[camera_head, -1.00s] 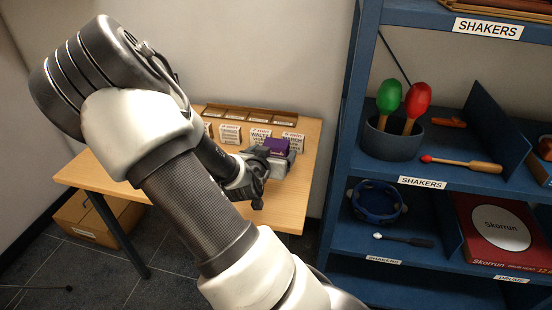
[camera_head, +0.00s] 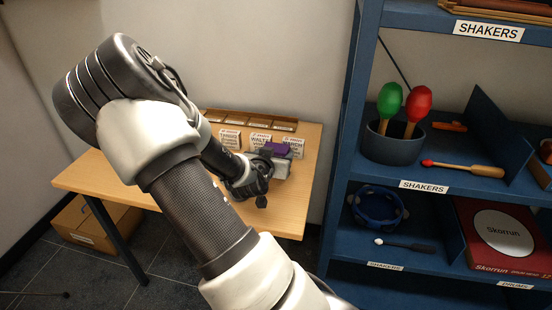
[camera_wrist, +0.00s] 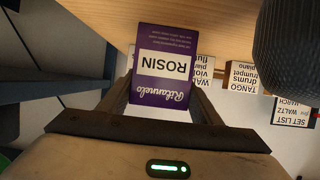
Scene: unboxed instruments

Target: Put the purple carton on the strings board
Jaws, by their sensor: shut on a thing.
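The purple carton (camera_head: 278,148), marked ROSIN, is between the fingers of my gripper (camera_head: 276,154), above the wooden table. The wrist view shows the carton (camera_wrist: 180,45) with its lettering upside down. My gripper (camera_wrist: 160,105) is shut on its sides there. The carton's far side is hidden. I cannot make out a board marked for strings in either view.
The wooden table (camera_head: 290,215) has set-list cards, among them TANGO (camera_head: 230,139) and MARCH (camera_head: 293,146). A brown rack (camera_head: 245,119) stands behind them. A blue shelf (camera_head: 335,190) rises at the right. The table's right front is bare.

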